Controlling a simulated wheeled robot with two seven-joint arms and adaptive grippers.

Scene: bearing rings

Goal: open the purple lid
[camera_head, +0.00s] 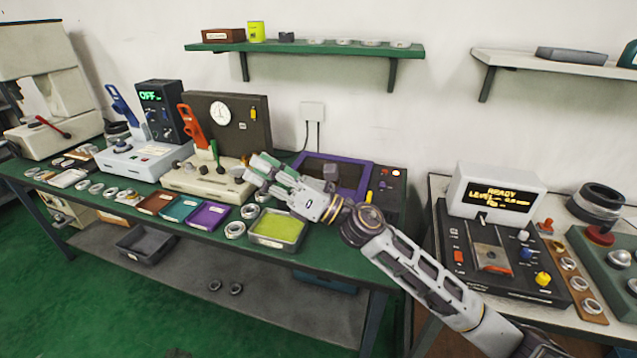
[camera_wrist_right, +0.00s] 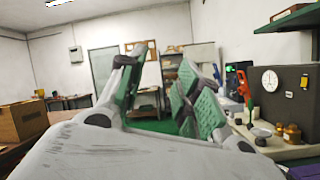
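The purple lid (camera_head: 364,166) is a purple frame around a dark pane. It lies on a dark box at the back right of the green table, and it looks shut. My right gripper (camera_head: 259,172) is to the left of the lid, above the table. Its wrist and forearm reach across in front of the lid's box and hide part of it. In the right wrist view the fingers (camera_wrist_right: 162,88) stand apart with nothing between them. A purple edge (camera_wrist_right: 306,171) shows at the lower right there; I cannot tell if it is the lid. My left gripper is not in view.
A lime-lined tray (camera_head: 278,230) and a small purple tray (camera_head: 207,215) sit in front of the gripper. A tester with a dial gauge (camera_head: 220,113) and an orange lever stands to the left. A green shelf (camera_head: 305,50) hangs above.

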